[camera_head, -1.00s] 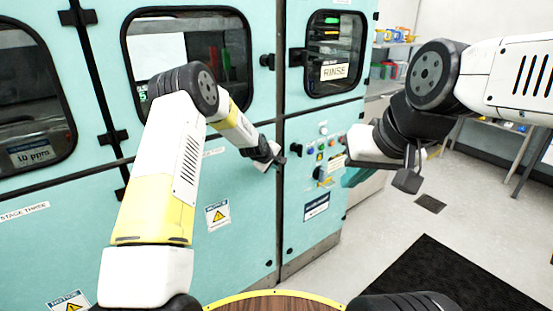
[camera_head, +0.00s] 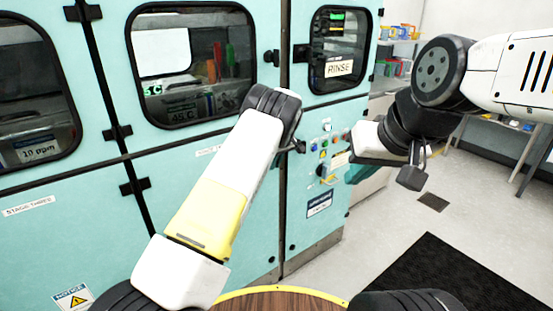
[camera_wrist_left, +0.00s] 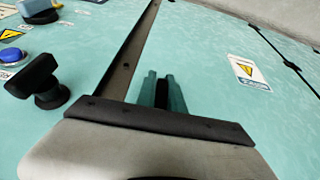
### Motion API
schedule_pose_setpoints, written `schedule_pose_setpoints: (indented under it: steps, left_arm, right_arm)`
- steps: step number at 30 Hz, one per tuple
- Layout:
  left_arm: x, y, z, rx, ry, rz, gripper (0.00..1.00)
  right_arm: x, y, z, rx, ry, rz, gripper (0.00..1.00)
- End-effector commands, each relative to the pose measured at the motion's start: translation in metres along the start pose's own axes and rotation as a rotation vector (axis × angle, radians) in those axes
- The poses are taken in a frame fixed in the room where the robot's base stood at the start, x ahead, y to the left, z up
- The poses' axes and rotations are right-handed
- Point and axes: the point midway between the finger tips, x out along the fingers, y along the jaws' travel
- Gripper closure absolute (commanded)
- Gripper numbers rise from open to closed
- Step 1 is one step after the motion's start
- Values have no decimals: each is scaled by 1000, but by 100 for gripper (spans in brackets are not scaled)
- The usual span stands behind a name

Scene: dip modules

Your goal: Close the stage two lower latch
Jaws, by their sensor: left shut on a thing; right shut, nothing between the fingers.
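My left gripper (camera_wrist_left: 163,100) is at the teal cabinet front, on the stage two door side of the dark vertical seam. Its two greenish fingers are shut on a dark piece, which appears to be the lower latch handle (camera_wrist_left: 161,95); the palm hides much of it. My right gripper (camera_head: 411,178) is shut and empty, apart from the cabinet at the right.
Buttons and a control panel (camera_head: 328,150) lie right of the seam, under the RINSE window (camera_head: 340,50). A warning label (camera_wrist_left: 248,73) is on the door. A round wooden top (camera_head: 280,300) is at the bottom. A black mat (camera_head: 425,275) lies on open floor.

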Motion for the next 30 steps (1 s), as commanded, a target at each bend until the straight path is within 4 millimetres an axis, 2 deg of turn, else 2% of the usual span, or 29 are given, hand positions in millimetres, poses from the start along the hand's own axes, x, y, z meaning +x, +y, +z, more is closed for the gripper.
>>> schedule_pose_setpoints:
  steps: [1,18,19,21,30]
  left_arm:
    - [-2,-1,-10,1,20,-5,100]
    - [-4,-2,-12,10,24,-29,100]
    - [-4,-2,-12,10,24,-29,81]
    - [-4,-2,-13,10,24,-28,68]
    - [-3,-2,-9,11,17,-31,65]
  right_arm:
    - [0,0,0,0,0,0,100]
    - [0,0,0,0,0,0,100]
    - [0,0,0,0,0,0,100]
    - [0,0,0,0,0,0,100]
    - [0,0,0,0,0,0,100]
